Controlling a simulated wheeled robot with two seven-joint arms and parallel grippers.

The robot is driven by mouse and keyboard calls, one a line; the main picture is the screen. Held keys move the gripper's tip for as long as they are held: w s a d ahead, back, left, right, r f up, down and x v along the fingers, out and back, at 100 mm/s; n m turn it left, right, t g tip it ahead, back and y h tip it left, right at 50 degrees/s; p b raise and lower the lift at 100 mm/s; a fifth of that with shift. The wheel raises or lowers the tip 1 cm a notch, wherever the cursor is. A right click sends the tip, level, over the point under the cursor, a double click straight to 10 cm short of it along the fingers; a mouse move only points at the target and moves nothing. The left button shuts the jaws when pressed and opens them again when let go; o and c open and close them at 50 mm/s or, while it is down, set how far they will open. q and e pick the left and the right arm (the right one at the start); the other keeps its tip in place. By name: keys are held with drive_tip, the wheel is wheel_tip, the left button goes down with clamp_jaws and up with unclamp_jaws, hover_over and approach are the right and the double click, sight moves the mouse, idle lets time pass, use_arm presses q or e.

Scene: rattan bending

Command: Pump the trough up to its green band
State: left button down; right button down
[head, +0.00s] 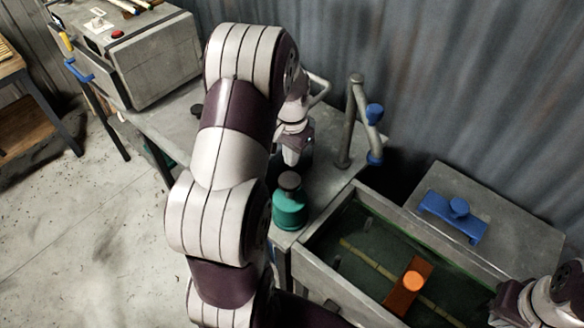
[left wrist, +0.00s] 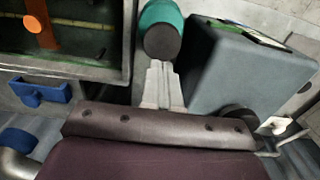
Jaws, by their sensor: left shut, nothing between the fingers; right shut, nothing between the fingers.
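The trough (head: 318,240) is a grey open tank with dark green inside, at the lower right of the head view. It also shows at the top left of the left wrist view (left wrist: 126,60). My right gripper (head: 497,312) is shut and empty near the trough's right end, partly cut off.
An orange plate with a round knob (head: 404,292) and a yellowish rod (head: 362,256) lie in the trough. A blue handle (head: 452,214) sits on a grey lid behind. A bent pipe with blue knobs (head: 356,120) stands at the back. A grey box (head: 155,60) is at upper left.

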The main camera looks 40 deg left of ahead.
sight(290, 181)
use_arm(q)
drive_tip(key=f, duration=0.1)
drive_tip(key=f+p, duration=0.1)
drive_tip(key=f, duration=0.1)
drive_tip(key=f+p, duration=0.1)
drive_tip(key=f, duration=0.1)
drive_tip(key=shift+s+a+f, duration=0.2)
drive_tip(key=shift+a, duration=0.05)
drive_tip(key=shift+w+d+f, duration=0.1)
drive_tip(key=shift+f, duration=0.4)
drive_tip(key=shift+f, duration=0.15)
wheel_tip(290, 181, down, 6)
drive_tip(key=b, duration=0.4)
drive_tip(key=shift+r, duration=0.2)
drive_tip(key=shift+s+d+r, duration=0.1)
drive_tip(key=shift+s+r, duration=0.05)
drive_tip(key=shift+s, duration=0.15)
